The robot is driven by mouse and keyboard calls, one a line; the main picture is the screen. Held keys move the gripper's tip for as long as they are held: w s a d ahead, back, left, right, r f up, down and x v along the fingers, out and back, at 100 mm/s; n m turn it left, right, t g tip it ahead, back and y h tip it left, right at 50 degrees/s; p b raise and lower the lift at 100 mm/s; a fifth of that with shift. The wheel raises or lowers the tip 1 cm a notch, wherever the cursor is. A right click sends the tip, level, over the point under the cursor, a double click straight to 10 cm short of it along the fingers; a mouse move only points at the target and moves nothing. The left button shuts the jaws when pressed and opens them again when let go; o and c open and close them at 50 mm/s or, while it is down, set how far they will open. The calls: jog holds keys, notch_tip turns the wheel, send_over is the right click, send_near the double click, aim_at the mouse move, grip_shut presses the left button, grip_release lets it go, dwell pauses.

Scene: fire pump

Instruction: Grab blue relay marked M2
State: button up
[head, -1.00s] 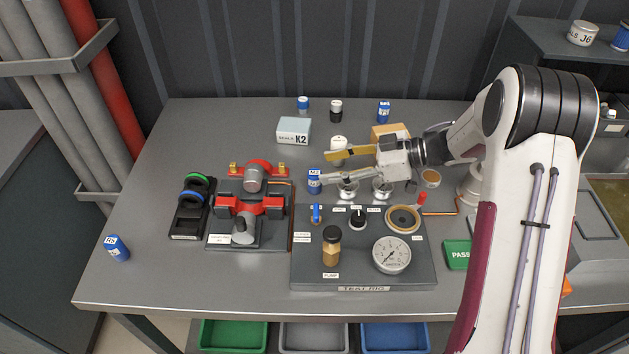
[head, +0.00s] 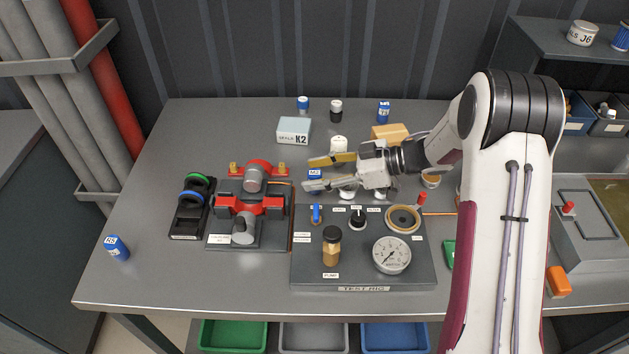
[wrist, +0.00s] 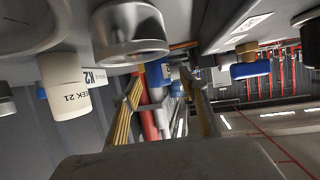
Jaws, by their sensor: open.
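The blue relay marked M2 (head: 315,174) stands on the table just behind the test rig, its label facing front. My gripper (head: 307,174) is open, with one finger on the far side of the relay and the other on the near side. In the head view the relay shows between the fingers, partly covered by the near one; I cannot tell whether they touch it. In the wrist view the open fingers (wrist: 163,98) have blue shapes (wrist: 156,73) between them, with no readable label.
The test rig (head: 365,275) with gauge and knobs lies in front. The red-clamped fixture (head: 262,206) is to the left. The K2 box (head: 294,131) and a white cylinder (wrist: 63,86) stand near my gripper.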

aim_at(315, 172)
jog(key=shift+a+f, duration=0.2)
jog(key=shift+a, duration=0.15)
jog(key=c, duration=1.2)
jog(key=shift+r, duration=0.2)
jog(key=shift+r, duration=4.85)
